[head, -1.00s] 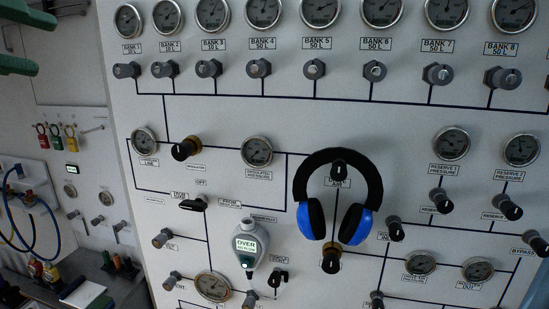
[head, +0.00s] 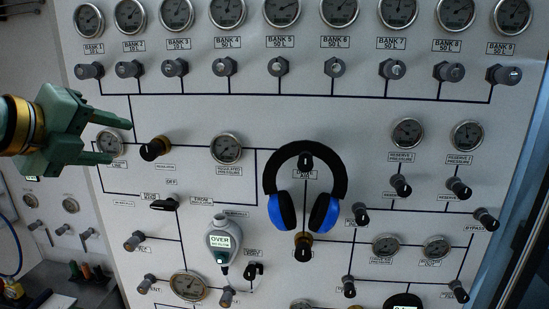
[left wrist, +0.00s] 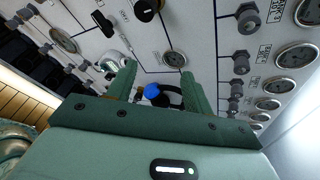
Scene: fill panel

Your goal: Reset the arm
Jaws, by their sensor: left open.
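My left gripper (head: 112,140) comes in from the left edge in the head view, green with its two fingers spread apart and nothing between them. It is in front of the left part of the white fill panel (head: 330,120) and partly covers the gauge (head: 110,143) there. In the left wrist view the open fingers (left wrist: 157,83) point toward the panel, with the blue-and-black headphones (left wrist: 152,91) showing beyond them. My right gripper is not in view.
The headphones (head: 306,190) hang on the panel's middle. A grey handheld meter reading OVER (head: 223,241) hangs left of them. Bank gauges and valve knobs (head: 228,69) stick out in rows along the top. A shelf with small items (head: 75,280) stands at lower left.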

